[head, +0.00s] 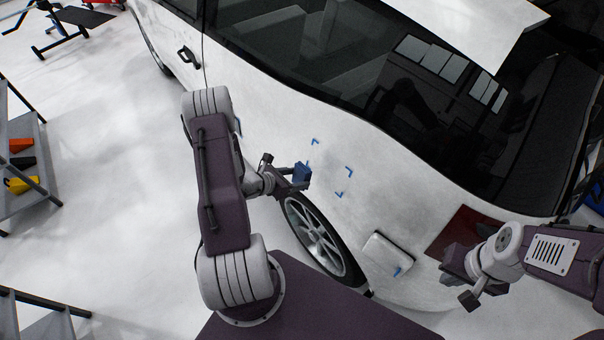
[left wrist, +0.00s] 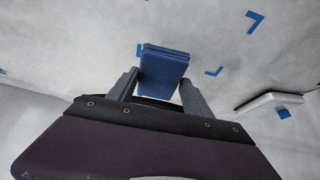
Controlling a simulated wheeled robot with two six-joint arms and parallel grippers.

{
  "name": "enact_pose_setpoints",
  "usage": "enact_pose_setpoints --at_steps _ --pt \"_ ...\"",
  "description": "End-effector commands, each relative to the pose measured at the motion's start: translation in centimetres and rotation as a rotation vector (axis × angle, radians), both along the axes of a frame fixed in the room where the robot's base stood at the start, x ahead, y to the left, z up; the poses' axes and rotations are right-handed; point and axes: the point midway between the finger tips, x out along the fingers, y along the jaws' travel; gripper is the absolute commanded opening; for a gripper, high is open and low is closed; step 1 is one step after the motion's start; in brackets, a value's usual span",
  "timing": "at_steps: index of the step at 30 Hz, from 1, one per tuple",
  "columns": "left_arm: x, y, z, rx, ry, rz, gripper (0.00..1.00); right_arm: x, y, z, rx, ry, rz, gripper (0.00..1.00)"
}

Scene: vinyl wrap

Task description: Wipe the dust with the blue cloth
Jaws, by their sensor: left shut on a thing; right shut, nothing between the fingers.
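The blue cloth (head: 302,174) is a folded pad held at the tip of my left gripper (head: 294,178), close to the white car's side panel above the rear wheel. In the left wrist view the cloth (left wrist: 164,66) sits between the two fingers of my left gripper (left wrist: 160,85), which are shut on it. I cannot tell whether it touches the panel. Grey dusty smudges (head: 375,165) show on the white panel, around blue corner marks (head: 348,171). My right gripper (head: 458,268) is shut and empty, near the car's dark red tail light.
The car's rear wheel (head: 318,238) is just below my left gripper. A white flap (head: 388,252) with a blue mark sticks out right of the wheel. A shelf (head: 30,165) with coloured items stands at the far left, with clear floor between it and the car.

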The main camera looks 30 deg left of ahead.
Motion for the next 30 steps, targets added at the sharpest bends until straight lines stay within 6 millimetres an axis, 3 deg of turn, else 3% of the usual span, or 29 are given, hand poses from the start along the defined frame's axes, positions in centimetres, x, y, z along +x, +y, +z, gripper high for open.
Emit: enact_pose_setpoints --at_steps 10,19,30 --pt "-0.4 0.2 0.1 -0.001 0.0 0.001 0.26 0.0 0.0 0.1 0.0 0.0 0.0 0.0" --pt "-2.9 1.1 0.7 -0.001 0.0 0.001 0.26 0.0 0.0 0.5 0.0 0.0 0.0 0.0" --pt "-3.0 1.1 0.7 -0.001 0.0 -0.001 0.26 0.0 0.0 0.5 0.0 0.0 0.0 0.0"
